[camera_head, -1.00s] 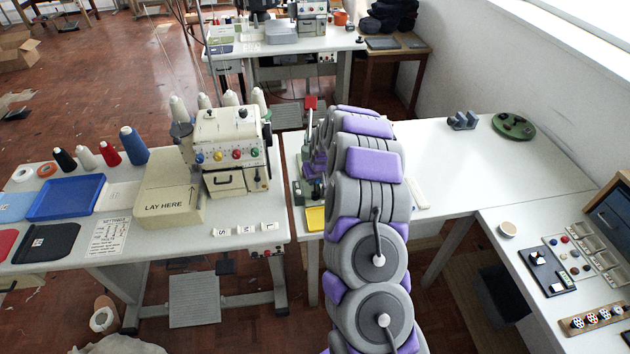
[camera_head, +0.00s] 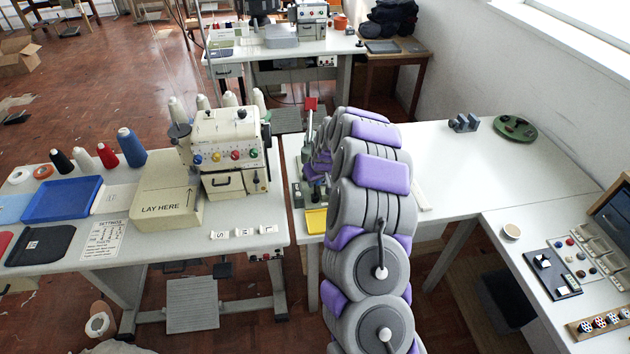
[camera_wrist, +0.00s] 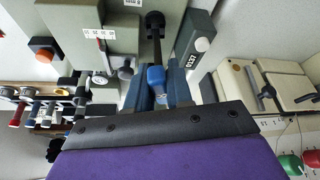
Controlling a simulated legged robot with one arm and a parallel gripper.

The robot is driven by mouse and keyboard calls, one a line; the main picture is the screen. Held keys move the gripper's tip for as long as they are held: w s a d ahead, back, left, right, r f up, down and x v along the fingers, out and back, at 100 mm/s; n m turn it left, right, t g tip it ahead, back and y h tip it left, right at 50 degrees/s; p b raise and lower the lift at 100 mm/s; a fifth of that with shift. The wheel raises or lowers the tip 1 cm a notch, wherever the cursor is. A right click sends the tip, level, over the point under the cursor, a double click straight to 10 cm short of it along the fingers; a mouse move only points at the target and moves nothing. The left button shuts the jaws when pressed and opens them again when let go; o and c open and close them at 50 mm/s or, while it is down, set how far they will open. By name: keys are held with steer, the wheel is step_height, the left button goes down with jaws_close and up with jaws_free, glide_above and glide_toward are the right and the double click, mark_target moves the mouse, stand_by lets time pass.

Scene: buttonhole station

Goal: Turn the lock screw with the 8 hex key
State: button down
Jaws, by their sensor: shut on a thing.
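In the wrist view my gripper (camera_wrist: 158,84) is shut on the blue handle of a hex key (camera_wrist: 155,74). The key's black shaft points away from me toward the grey machine body (camera_wrist: 115,45). Its far end meets a dark round part at the top, and I cannot make out the lock screw there or tell whether the key is seated. The size mark on the handle is not readable. In the head view my arm hides the gripper and key, near the small green machine (camera_head: 311,140) with a red top.
A rack (camera_wrist: 40,112) of several coloured-handled tools is at the left of the wrist view. In the head view a cream sewing machine (camera_head: 230,150) stands left, and the right table (camera_head: 480,175) is mostly clear.

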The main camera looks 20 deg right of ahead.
steer(key=shift+f+n+y+b, duration=0.1)
steer(key=shift+n+y+b, duration=0.3)
steer(key=shift+n+b, duration=1.15)
steer(key=shift+y+b, duration=0.3)
steer(key=shift+b, duration=1.15)
steer(key=shift+n, duration=0.25)
steer(key=shift+n+g+y, duration=0.5)
steer(key=shift+n+y, duration=0.1)
steer(key=shift+n, duration=1.1)
steer(key=shift+d+n+g+y, duration=0.1)
steer(key=shift+n+g+y, duration=0.2)
steer(key=shift+n, duration=1.6)
